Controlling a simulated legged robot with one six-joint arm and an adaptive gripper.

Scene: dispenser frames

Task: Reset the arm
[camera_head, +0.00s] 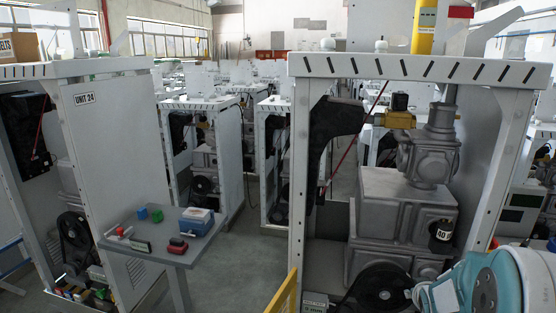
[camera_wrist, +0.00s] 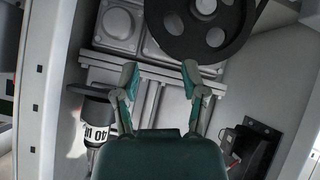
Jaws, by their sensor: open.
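My arm (camera_head: 485,285) shows at the lower right of the head view, in teal and white, in front of the right dispenser frame (camera_head: 420,68). My gripper (camera_wrist: 160,76) shows in the wrist view with its two fingers apart and nothing between them. Behind the fingers are grey metal housings and a black pulley wheel (camera_wrist: 205,25). The pulley also shows low in the head view (camera_head: 385,294). A black cylinder with a white label reading 40 (camera_wrist: 97,115) is left of the fingers. In the head view the gripper's fingers cannot be made out.
A grey side table (camera_head: 190,255) holds a blue box (camera_head: 196,220), a red item (camera_head: 177,245) and small blocks. The cabinet marked UNIT 24 (camera_head: 105,150) stands at left. A yellow rail (camera_head: 287,295) stands at bottom centre. Floor (camera_head: 240,270) between the frames is clear.

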